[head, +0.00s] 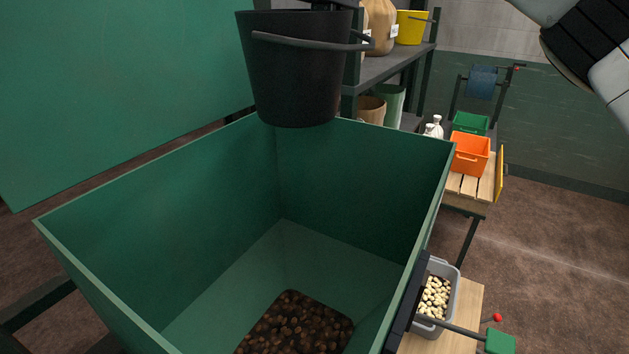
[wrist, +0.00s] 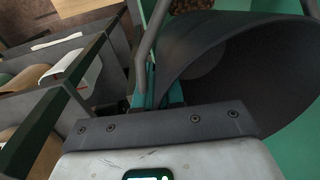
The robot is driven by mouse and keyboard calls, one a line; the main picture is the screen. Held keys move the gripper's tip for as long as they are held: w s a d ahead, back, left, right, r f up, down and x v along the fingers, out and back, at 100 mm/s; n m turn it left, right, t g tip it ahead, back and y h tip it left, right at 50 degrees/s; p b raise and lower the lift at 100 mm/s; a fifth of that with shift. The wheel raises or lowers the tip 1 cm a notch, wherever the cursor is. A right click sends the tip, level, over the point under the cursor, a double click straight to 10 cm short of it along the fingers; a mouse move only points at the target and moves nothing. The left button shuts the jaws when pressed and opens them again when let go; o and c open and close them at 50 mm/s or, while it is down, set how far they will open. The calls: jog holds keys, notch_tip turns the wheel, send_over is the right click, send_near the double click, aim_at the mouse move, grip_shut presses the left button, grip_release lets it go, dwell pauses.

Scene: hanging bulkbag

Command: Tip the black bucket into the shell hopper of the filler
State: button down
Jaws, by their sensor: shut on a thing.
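The black bucket (head: 298,80) hangs nearly upright over the far rim of the green hopper (head: 245,165) in the head view. Its handle rests down against its side. The wrist view looks into the bucket's dark mouth (wrist: 255,75); the inside that shows looks bare, though part is hidden. Brown shells (head: 297,325) lie at the bottom of the hopper.
A green panel (head: 120,80) stands behind the hopper at left. A shelf (head: 395,65) with a yellow bucket (head: 411,27) stands behind right. At right are an orange crate (head: 470,153), a green crate (head: 470,122) and a grey bin (head: 450,295) of pale pieces. Brown floor is open at far right.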

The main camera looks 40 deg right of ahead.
jog(key=shift+s+d+r, duration=0.3)
jog(key=shift+s+r, duration=0.15)
jog(key=shift+s, duration=0.4)
jog(key=shift+s+d+r, duration=0.25)
jog(key=shift+s+r, duration=0.2)
jog(key=shift+s, duration=0.35)
jog(key=shift+s+d+r, duration=0.3)
jog(key=shift+s+r, duration=0.15)
jog(key=shift+s, duration=0.4)
